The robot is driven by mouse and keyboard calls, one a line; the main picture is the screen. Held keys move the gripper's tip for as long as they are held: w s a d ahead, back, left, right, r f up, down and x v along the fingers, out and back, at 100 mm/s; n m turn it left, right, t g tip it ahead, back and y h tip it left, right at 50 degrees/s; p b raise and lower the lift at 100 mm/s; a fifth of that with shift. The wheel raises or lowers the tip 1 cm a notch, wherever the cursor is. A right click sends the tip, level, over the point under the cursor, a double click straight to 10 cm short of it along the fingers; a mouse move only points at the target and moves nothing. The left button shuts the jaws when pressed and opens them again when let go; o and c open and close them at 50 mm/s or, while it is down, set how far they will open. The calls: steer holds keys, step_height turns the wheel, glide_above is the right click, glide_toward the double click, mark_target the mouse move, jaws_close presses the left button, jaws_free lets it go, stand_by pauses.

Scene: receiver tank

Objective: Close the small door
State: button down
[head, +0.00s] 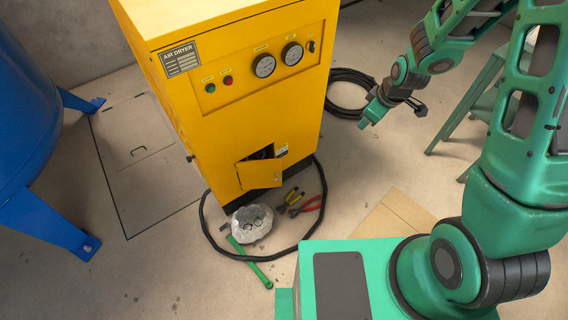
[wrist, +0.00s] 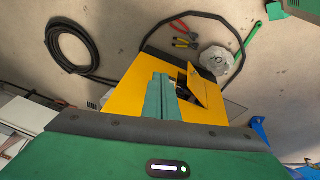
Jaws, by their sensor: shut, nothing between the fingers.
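The small door (head: 260,175) is a yellow panel low on the front of the yellow air dryer cabinet (head: 190,115). It stands ajar, with a dark opening showing behind its upper edge. In the wrist view the small door (wrist: 197,86) is tilted out from the cabinet, with the dark gap beside it. My gripper (head: 366,121) is to the right of the cabinet in the head view, apart from the door. In the wrist view my gripper's fingers (wrist: 161,92) are together and empty, and they cover part of the cabinet front.
On the floor before the door lie a pale round lump (head: 252,222), pliers (head: 306,205), a green bar (head: 250,262) and a looped black hose (head: 225,252). A coiled black cable (head: 350,78) lies right of the cabinet. A blue tank (head: 25,110) stands left, a green stool (head: 470,105) right.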

steer(key=w+a+f+n+y, duration=0.2)
steer(key=a+f+n, duration=0.3)
steer(key=a+f, duration=0.65)
steer(key=n+t+y, duration=0.2)
steer(key=n, duration=0.1)
glide_toward(277, 164)
step_height(277, 164, down, 3)
steer(key=a, duration=0.2)
steer(key=shift+w+d+f, duration=0.1)
steer(key=shift+w, duration=0.45)
steer(key=shift+w+f, duration=0.15)
steer(key=shift+w, duration=0.4)
